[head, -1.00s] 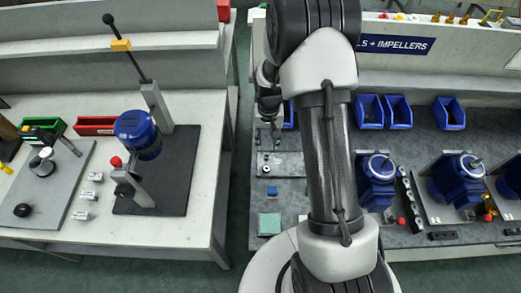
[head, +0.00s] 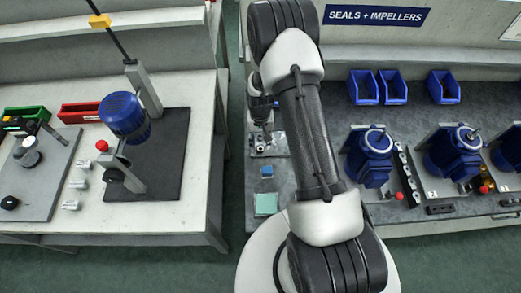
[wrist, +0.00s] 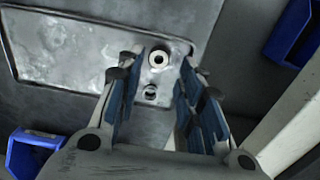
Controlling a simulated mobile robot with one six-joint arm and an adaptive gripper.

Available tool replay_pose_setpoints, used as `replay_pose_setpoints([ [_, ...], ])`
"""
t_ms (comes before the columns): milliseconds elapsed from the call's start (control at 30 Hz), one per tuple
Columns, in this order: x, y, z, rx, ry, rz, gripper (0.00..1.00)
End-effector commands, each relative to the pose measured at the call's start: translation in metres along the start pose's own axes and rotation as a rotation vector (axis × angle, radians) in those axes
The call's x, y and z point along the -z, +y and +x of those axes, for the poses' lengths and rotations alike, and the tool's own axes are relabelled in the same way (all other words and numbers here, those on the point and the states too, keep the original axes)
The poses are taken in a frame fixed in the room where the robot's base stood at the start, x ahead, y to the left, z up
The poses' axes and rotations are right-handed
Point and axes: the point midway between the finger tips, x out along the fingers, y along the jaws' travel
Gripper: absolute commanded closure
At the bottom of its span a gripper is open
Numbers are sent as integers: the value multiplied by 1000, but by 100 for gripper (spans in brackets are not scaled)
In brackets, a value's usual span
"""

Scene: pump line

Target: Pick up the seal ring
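A small pale ring (wrist: 158,58), which looks like the seal ring, lies on a grey metal plate (wrist: 60,50) in the wrist view. A second small round metal piece with a dark centre (wrist: 151,93) sits just below it there. My gripper (wrist: 160,75) is open, its blue-padded fingers apart on either side of the two pieces, with nothing held. I cannot tell the height left above the plate. In the head view my gripper (head: 264,135) is over the plate (head: 280,147) at the bench's left end; the ring is too small to make out.
Blue bins (head: 392,86) stand along the back of the bench. Blue pumps (head: 370,155) stand to the right. A white table (head: 200,222) is across a gap at left.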

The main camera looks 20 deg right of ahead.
Motion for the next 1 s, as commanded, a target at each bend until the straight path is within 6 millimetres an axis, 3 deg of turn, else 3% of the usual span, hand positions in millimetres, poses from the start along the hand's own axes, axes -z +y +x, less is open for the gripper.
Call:
replay_pose_setpoints([
  [200,0,2,37,-1,-3,0,66],
  [300,0,2,45,-1,-2,0,66],
  [500,0,1,45,0,-1,0,66],
  [900,0,1,44,0,-1,0,91],
  [1000,0,1,44,0,-1,0,92],
])
